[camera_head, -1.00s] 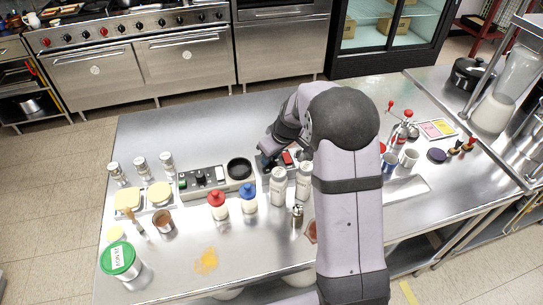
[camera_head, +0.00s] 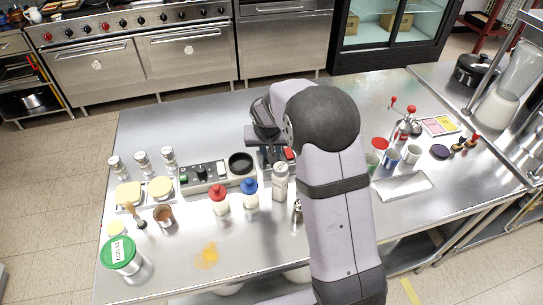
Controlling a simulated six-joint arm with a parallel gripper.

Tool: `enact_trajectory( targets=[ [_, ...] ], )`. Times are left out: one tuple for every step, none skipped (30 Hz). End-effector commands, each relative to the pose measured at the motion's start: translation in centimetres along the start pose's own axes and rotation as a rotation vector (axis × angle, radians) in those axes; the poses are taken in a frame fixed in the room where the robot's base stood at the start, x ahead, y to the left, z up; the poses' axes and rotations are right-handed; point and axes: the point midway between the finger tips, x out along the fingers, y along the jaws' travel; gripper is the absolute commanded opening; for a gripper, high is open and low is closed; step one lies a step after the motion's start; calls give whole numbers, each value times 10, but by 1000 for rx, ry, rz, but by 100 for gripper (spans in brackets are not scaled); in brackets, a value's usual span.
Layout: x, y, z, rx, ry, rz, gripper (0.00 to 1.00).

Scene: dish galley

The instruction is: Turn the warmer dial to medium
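A long grey control panel (camera_head: 213,186) lies across the middle of the table. At its left part are a green button (camera_head: 184,178) and dark knob-like controls (camera_head: 201,172); which of them is the warmer dial, and its setting, are too small to tell. A round black piece (camera_head: 240,163) sits right of these, and a red switch (camera_head: 288,153) shows at the right end. My gripper (camera_head: 262,147) is over or just behind the right part of the panel, right of the black round piece. Its fingers are dark and partly hidden, so I cannot tell whether they are open or touching anything.
Red-capped (camera_head: 219,201) and blue-capped (camera_head: 250,194) bottles and a white bottle (camera_head: 280,183) stand in front of the panel. Mugs (camera_head: 391,159) and a tray (camera_head: 403,186) are at right. The back left table is clear.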

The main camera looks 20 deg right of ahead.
Motion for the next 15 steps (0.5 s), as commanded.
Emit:
enact_trajectory(
  targets=[
    [6, -2, 1, 32, 4, 14, 1],
    [6, -2, 1, 57, 2, 24, 1],
    [7, -2, 1, 92, 0, 39, 1],
    [7, -2, 1, 118, 0, 50, 1],
    [7, -3, 1, 145, -2, 60, 1],
    [6, -3, 1, 181, -4, 75, 1],
    [6, -3, 0, 208, -6, 86, 1],
    [6, -3, 0, 234, -8, 97, 1],
    [5, -3, 0, 269, -10, 112, 1],
    [5, -3, 0, 295, -11, 123, 1],
    [5, -4, 0, 322, -13, 134, 1],
    [4, -4, 0, 357, -16, 149, 1],
    [4, -4, 0, 384, -18, 160, 1],
    [4, -4, -1, 410, -19, 171, 1],
    [3, -4, -1, 446, -21, 185, 1]
  ],
)
